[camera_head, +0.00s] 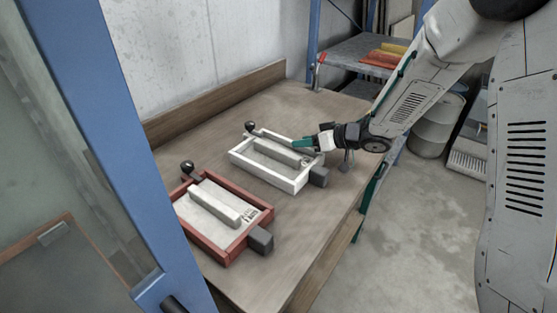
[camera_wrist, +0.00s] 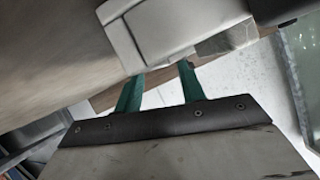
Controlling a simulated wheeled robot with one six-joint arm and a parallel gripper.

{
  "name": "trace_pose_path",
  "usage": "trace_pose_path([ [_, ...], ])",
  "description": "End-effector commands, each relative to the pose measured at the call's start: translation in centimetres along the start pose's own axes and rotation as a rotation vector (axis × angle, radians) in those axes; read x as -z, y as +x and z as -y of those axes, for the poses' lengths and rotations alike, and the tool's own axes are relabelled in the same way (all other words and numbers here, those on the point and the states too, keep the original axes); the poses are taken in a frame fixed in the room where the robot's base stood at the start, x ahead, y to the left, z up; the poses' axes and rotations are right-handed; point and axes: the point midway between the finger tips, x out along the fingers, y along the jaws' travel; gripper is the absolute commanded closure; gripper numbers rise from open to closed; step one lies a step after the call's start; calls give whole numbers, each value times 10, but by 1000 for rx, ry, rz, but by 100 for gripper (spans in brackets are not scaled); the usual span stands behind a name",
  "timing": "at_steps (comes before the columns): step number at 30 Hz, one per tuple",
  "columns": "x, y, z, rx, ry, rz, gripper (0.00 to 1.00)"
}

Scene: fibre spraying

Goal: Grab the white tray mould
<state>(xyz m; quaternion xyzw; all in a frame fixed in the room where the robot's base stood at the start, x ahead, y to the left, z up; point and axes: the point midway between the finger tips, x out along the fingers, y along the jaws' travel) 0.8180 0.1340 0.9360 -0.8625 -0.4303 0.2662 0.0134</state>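The white tray mould (camera_head: 262,175) lies on the wooden table, with a pale bar inside, a grey block at its near right end and a dark round knob at its far left end. My gripper (camera_head: 303,143) is at its far right side, its green fingers close to the rim. In the wrist view, the two green fingers (camera_wrist: 159,78) are apart, with nothing visible gripped between them. A pale tray part (camera_wrist: 175,30) is just beyond their tips. Whether the tips touch it, I cannot tell.
A red-brown tray mould (camera_head: 203,241) lies on the table (camera_head: 262,225), nearer and to the left. A blue post (camera_head: 95,130) stands at the left. A shelf (camera_head: 345,53) with coloured stacks stands behind. The table is clear at front right.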

Motion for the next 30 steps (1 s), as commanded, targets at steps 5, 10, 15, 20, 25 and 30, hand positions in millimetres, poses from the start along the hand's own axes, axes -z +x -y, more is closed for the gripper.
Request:
trace_pose_path([
  [5,-1,23,1,-1,0,1,60],
  [10,0,27,0,-2,0,0,60],
  [15,0,27,0,-2,0,0,74],
  [20,-1,26,0,-2,0,0,100],
  [25,1,26,0,-2,0,-4,100],
  [30,3,26,1,-2,-1,-4,100],
])
